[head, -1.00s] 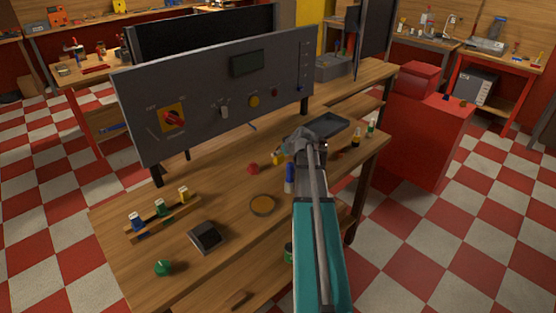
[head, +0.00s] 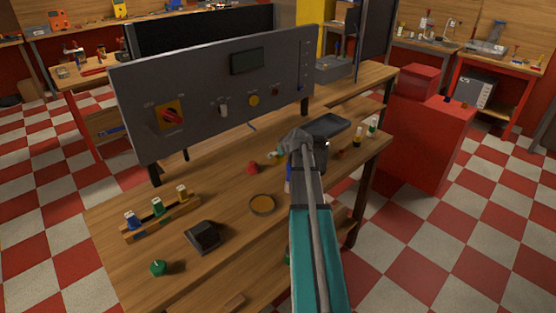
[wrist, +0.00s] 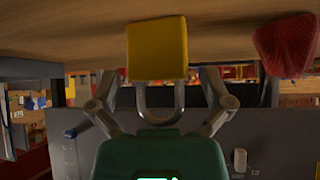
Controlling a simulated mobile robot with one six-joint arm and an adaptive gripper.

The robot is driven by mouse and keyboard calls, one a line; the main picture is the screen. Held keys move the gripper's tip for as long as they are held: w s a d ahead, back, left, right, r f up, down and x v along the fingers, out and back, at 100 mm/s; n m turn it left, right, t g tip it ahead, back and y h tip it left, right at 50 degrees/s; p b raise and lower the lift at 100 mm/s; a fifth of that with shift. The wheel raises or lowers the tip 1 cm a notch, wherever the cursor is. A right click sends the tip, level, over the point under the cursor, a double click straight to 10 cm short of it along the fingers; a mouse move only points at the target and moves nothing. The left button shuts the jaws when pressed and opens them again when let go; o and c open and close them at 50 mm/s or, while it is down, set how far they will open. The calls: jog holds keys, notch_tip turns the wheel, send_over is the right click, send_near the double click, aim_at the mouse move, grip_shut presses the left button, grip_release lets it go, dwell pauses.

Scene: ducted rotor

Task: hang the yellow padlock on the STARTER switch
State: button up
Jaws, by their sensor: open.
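The yellow padlock (wrist: 157,47) shows upside down in the wrist view, standing on the wooden bench with its grey shackle towards my gripper (wrist: 158,88). The two fingers are open, one on each side of the shackle, with gaps between. In the head view my gripper (head: 298,142) is low over the bench in front of the panel, and my arm largely hides the padlock. The grey control panel (head: 200,75) carries a red rotary switch on a yellow plate (head: 170,116), a pale lever switch (head: 223,107) and a yellow knob (head: 253,100). Their labels are too small to read.
A red object (head: 252,167) lies left of my gripper and also shows in the wrist view (wrist: 287,45). A dark tray (head: 327,126) is behind it, to the right. A round orange-brown dish (head: 262,205), a black box (head: 203,237) and a bottle rack (head: 160,219) occupy the front left.

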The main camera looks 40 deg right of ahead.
jog(key=c, duration=1.2)
jog(key=shift+r, duration=0.15)
notch_tip(320, 180, up, 10)
jog(key=p, duration=1)
jog(key=shift+c, duration=0.4)
